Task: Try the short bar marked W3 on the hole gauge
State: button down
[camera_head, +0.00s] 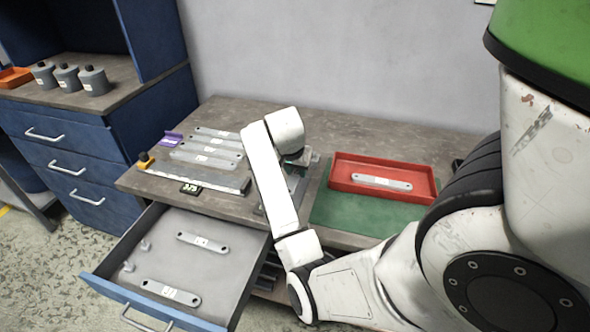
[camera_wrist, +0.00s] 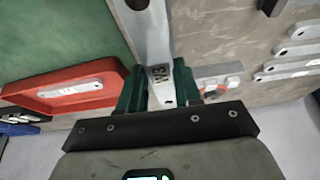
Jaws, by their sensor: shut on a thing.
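My gripper (camera_wrist: 158,88) is shut on a pale metal bar marked W3 (camera_wrist: 152,35), its dark green fingers on either side. The label faces the wrist camera, and the bar's far end runs out of the top of that view. In the head view my gripper (camera_head: 298,158) is over the middle of the bench, mostly hidden by my arm. A grey metal piece (camera_head: 297,187) shows partly below it; I cannot tell whether it is the hole gauge. A long metal strip (camera_head: 215,182) with a yellow and black end block lies left of my arm.
Several bars (camera_head: 208,156) lie at the back left of the bench. A red tray (camera_head: 338,181) with one bar stands on a green mat (camera_head: 330,212) at right. The open drawer (camera_head: 217,272) holds two bars and small pegs, and juts out in front.

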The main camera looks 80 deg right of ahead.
aim_at(295, 176)
jog(key=shift+f+b, duration=2.2)
jog(key=shift+b, duration=0.1)
jog(key=shift+a+p, duration=0.1)
jog(key=shift+p, duration=0.35)
jog(key=shift+f+b, duration=0.8)
jog(key=shift+f, duration=0.65)
jog(key=shift+r, duration=0.1)
dwell(0.7)
jog(key=shift+r+p, duration=1.95)
jog(key=shift+p, duration=0.3)
jog(key=shift+f, duration=0.2)
jog(key=shift+f, duration=0.35)
jog(key=shift+f, duration=0.35)
